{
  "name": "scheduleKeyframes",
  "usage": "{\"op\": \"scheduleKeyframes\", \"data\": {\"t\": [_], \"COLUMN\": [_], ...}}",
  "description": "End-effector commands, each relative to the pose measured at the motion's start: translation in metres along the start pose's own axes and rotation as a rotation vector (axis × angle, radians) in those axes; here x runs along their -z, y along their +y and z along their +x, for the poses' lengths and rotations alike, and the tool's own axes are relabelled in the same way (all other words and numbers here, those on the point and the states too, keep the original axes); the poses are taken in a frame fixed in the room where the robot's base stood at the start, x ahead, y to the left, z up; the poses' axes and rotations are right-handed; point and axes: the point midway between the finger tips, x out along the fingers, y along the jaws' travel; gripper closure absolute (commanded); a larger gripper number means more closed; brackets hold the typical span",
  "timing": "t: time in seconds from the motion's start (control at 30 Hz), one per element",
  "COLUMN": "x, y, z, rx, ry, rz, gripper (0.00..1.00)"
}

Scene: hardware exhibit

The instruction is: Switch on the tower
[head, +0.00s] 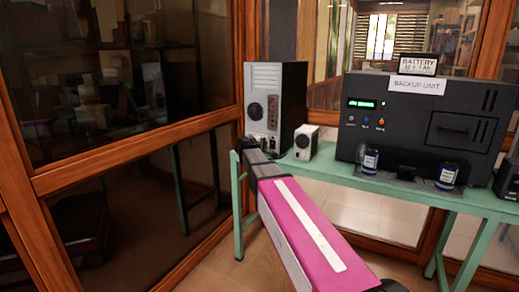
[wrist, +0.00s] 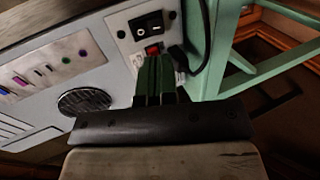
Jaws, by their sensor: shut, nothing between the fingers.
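The tower (head: 288,95) stands upright at the left end of the green table, its grey panel with vents and ports facing me. In the wrist view the tower's panel (wrist: 55,62) appears turned sideways. In the head view my arm reaches the tower's lower part, and the fingers are hard to make out.
A small white box (head: 305,142) stands right of the tower. A large black backup unit (head: 425,120) with a lit green display fills the table's middle and right. Two small cans stand before it. The green table (head: 330,165) has a leg near my arm. Wood-framed glass (head: 130,165) stands left.

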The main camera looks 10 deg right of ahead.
Motion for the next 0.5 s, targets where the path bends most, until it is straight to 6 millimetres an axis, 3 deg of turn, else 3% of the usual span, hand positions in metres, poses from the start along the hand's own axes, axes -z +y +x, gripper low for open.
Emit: {"op": "scheduleKeyframes", "data": {"t": [0.2, 0.5], "x": [0.001, 0.0], "y": [0.0, 0.0], "z": [0.042, 0.069], "rx": [0.001, 0.0], "ry": [-0.002, 0.0], "rz": [0.0, 0.0], "gripper": [1.0, 1.0]}}
